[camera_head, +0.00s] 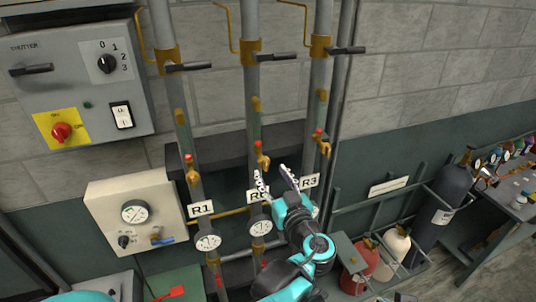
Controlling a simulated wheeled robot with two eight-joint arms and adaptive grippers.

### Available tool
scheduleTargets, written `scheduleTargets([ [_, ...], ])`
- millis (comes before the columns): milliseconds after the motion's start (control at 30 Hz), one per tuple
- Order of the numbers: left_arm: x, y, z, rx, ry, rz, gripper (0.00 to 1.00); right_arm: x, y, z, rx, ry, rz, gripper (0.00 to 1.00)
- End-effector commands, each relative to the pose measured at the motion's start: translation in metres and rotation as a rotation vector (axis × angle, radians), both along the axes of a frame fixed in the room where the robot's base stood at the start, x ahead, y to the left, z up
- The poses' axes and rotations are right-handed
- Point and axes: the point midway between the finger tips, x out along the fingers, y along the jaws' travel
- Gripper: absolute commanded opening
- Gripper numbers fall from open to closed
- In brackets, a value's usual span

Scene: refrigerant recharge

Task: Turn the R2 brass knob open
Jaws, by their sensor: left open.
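The R2 brass knob (263,162) sits on the middle of three vertical grey pipes, with a small red part at its top. The R2 label (254,196) below it is partly hidden by my left gripper. My left gripper (270,171) is open, with its two fingers pointing up just below the R2 knob. The fingers look empty, and I cannot tell whether they touch the knob. Similar brass knobs sit on the R1 pipe (192,173) and the R3 pipe (323,146). My right gripper is not in view.
Gauges hang below R1 (208,242) and R2 (260,225). Black lever handles (272,57) stick out higher on the pipes. A switch panel (75,75) and a gauge box (135,215) are at left. A dark gas cylinder (440,210) stands at right.

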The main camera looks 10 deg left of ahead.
Motion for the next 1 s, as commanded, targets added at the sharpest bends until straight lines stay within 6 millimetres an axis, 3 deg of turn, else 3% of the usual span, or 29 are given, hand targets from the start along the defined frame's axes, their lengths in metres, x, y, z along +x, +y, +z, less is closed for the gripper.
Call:
scheduleTargets([
  [333, 0.045, 0.032, 0.0, 0.001, 0.003, 0.003, 0.51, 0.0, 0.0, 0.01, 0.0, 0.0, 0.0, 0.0],
  [733, 0.053, 0.036, -0.001, 0.0, 0.004, 0.0, 0.51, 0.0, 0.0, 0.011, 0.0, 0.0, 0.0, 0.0],
  [900, 0.053, 0.036, -0.001, 0.0, 0.004, 0.0, 0.07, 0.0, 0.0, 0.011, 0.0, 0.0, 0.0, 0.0],
  [933, 0.053, 0.036, -0.001, 0.0, 0.004, 0.0, 0.01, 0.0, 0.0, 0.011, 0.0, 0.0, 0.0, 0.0],
  [1000, 0.053, 0.036, -0.001, 0.0, 0.004, 0.0, 0.01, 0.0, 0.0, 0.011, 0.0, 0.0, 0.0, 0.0],
])
